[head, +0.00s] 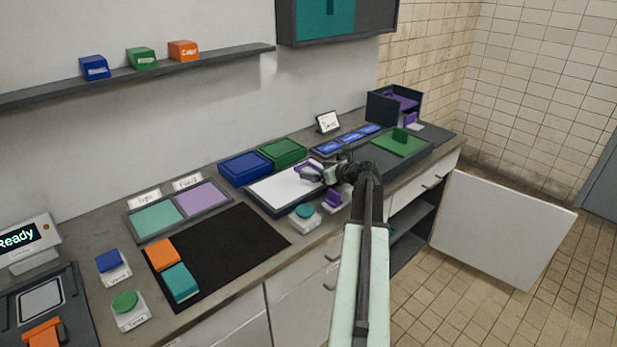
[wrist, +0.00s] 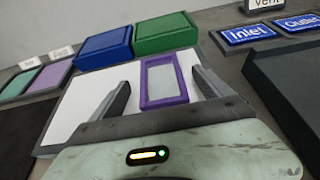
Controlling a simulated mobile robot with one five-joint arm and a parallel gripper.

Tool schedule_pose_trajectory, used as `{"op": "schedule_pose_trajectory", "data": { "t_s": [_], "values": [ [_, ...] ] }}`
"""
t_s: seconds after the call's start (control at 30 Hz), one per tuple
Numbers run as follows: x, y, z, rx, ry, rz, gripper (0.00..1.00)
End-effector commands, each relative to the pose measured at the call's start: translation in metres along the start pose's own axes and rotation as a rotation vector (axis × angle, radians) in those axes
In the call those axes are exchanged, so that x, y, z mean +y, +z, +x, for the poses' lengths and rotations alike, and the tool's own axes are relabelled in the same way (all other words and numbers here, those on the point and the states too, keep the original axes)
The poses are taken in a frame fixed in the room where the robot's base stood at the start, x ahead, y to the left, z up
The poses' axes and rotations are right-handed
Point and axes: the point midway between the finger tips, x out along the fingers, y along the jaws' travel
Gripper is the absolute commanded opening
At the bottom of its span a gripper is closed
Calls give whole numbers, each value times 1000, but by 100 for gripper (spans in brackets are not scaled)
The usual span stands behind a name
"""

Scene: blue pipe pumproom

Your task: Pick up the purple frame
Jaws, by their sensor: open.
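The purple frame (wrist: 145,88) is a flat rectangular ring with an open middle. In the head view the frame (head: 302,173) shows at the end of my arm, over the white panel (head: 275,190) of a dark-edged tray. My gripper (head: 324,170) is open there, partly hidden by my own arm. I cannot tell the exact height of the frame above the panel.
Blue (head: 245,167) and green (head: 283,152) boxes stand just behind the white panel. A teal button (head: 305,212) and a purple block (head: 333,199) sit in front of it. A black mat (head: 220,255) lies to the left. A cabinet door (head: 500,228) stands open at right.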

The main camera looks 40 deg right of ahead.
Motion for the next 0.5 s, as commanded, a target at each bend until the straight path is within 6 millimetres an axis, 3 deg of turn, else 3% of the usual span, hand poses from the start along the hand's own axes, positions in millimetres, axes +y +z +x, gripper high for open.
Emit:
{"op": "schedule_pose_trajectory", "data": {
  "t_s": [0.1,0.33,0.5],
  "values": [
    [-2,-3,23,0,1,-1,89],
    [-1,-1,24,0,-1,0,89],
    [-1,-1,23,0,-2,0,42]
  ]
}}
